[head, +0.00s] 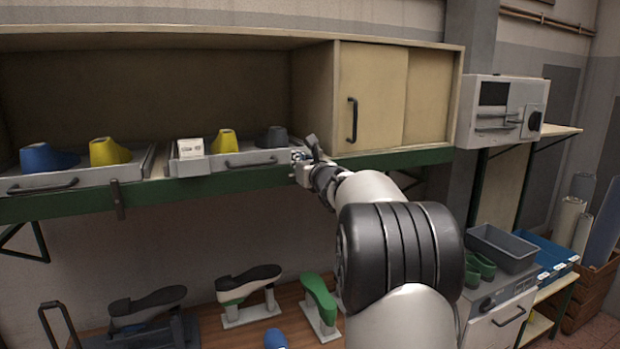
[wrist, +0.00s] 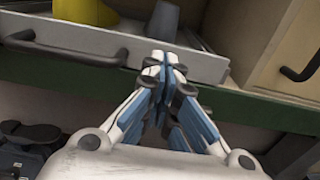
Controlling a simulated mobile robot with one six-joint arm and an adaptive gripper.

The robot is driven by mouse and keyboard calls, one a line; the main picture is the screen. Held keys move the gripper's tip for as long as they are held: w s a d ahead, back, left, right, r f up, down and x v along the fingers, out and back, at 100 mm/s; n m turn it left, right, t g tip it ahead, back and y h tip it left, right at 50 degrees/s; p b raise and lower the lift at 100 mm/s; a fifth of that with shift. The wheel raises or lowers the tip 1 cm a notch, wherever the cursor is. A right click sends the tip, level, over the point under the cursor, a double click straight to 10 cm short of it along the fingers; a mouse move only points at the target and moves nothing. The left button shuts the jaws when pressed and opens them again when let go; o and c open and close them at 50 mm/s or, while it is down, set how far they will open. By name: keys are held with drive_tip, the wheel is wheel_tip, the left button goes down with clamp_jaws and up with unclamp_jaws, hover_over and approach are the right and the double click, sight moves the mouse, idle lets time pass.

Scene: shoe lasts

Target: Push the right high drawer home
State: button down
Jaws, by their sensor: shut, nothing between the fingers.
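The right high drawer (head: 222,168) stands out from the green-edged shelf, with a light grey front and a dark bar handle (head: 251,162). My gripper (head: 303,158) is shut and empty at the right end of the drawer front. In the wrist view the closed fingertips (wrist: 165,68) overlap the drawer front (wrist: 205,66), right of its handle (wrist: 65,48). I cannot tell whether they touch it.
The left high drawer (head: 75,181) also stands out, holding blue and yellow lasts. A cupboard with a sliding door (head: 372,95) is right of my gripper. The green shelf edge (head: 400,160) runs under both. Lasts on stands sit on the bench (head: 190,338) below.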

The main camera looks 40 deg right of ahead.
drive_tip(key=b+v, duration=0.4)
drive_tip(key=v, duration=0.5)
drive_tip(key=shift+s, duration=0.2)
